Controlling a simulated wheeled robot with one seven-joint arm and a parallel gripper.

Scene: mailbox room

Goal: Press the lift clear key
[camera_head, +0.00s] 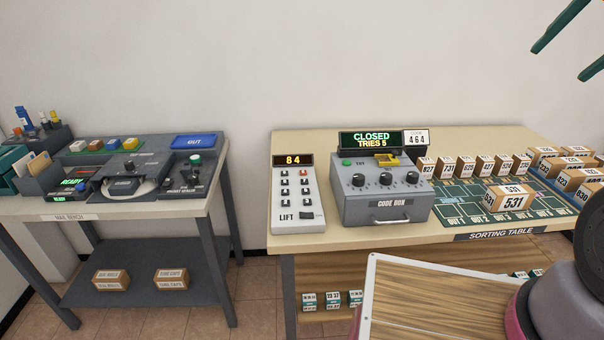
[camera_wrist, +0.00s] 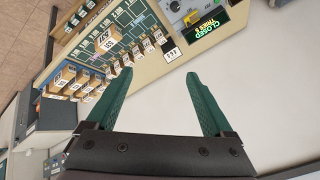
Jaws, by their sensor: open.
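The lift panel (camera_head: 285,206) is a pale upright-sloped keypad at the left end of the sorting table, marked LIFT. Its display (camera_head: 293,160) reads 84. Below are two columns of small keys, mostly black; an orange-red key (camera_head: 304,173) is at the top right. A wider dark key (camera_head: 306,215) sits beside the LIFT word. The key labels are too small to read, so I cannot tell which is clear. My gripper (camera_wrist: 160,73) is open and empty, with green fingers. It also shows in the head view at the upper right (camera_head: 558,64), high above and far right of the panel.
The grey code box (camera_head: 388,207), showing CLOSED, TRIES 5, stands just right of the panel. Numbered parcels (camera_head: 508,198) and a green mat fill the table's right. A grey bench (camera_head: 110,207) with devices stands left, across a gap.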

